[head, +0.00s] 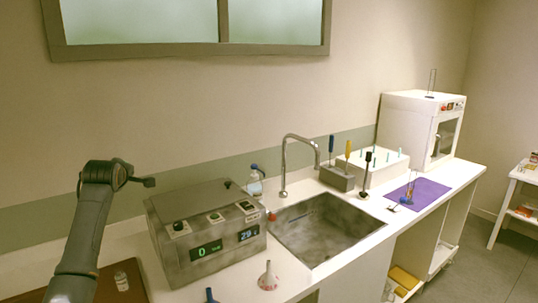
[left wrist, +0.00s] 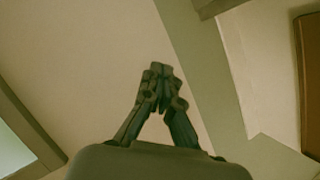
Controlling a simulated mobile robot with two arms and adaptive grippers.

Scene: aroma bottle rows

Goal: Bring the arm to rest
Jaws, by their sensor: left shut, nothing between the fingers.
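My left arm (head: 82,240) rises from the lower left of the head view. Its gripper (head: 150,182) is up in front of the wall, above the counter's left end and left of the grey machine. In the left wrist view the gripper's fingers (left wrist: 160,72) meet at the tips. My right gripper is in neither view.
A grey machine (head: 205,232) with green and blue displays stands on the counter, beside a sink (head: 325,240) with a tall faucet. A clear vial (head: 121,281) stands on a brown board at lower left. A white cabinet (head: 420,125) and purple mat (head: 425,194) are farther right.

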